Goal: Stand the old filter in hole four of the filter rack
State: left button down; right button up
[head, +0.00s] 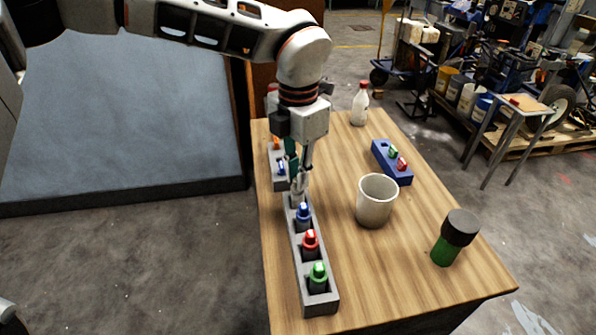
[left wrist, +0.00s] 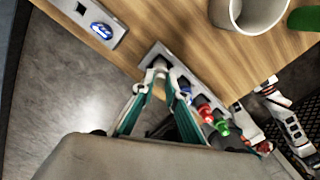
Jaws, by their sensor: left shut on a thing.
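A long grey rack (head: 321,307) lies along the near left edge of the table, with blue (head: 304,212), red (head: 311,241) and green (head: 318,274) capped pieces standing in its holes. My left gripper (head: 298,186) points down over the far end of this rack, beyond the blue piece. It is shut on a small pale grey piece (head: 296,199), likely the old filter, mostly hidden by the fingers. In the left wrist view the pale piece (left wrist: 159,65) sits between the fingertips at the rack's end hole. I cannot tell how deep it sits.
A second grey rack (head: 278,183) stands just behind the gripper. A blue rack (head: 398,177) holds green and red pieces. A pale cup (head: 375,208), a green jar with black lid (head: 446,250) and a red-capped bottle (head: 359,108) stand to the right. The table's near right is clear.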

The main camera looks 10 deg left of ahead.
pick_arm(q)
jog(key=shift+f, duration=0.3)
jog(key=c, duration=1.9)
grip_release()
jog(key=shift+o, duration=1.4)
jog(key=shift+r+p, duration=1.25)
jog(key=shift+r, duration=0.5)
jog(key=shift+r+p, duration=1.3)
jog(key=shift+r, duration=0.45)
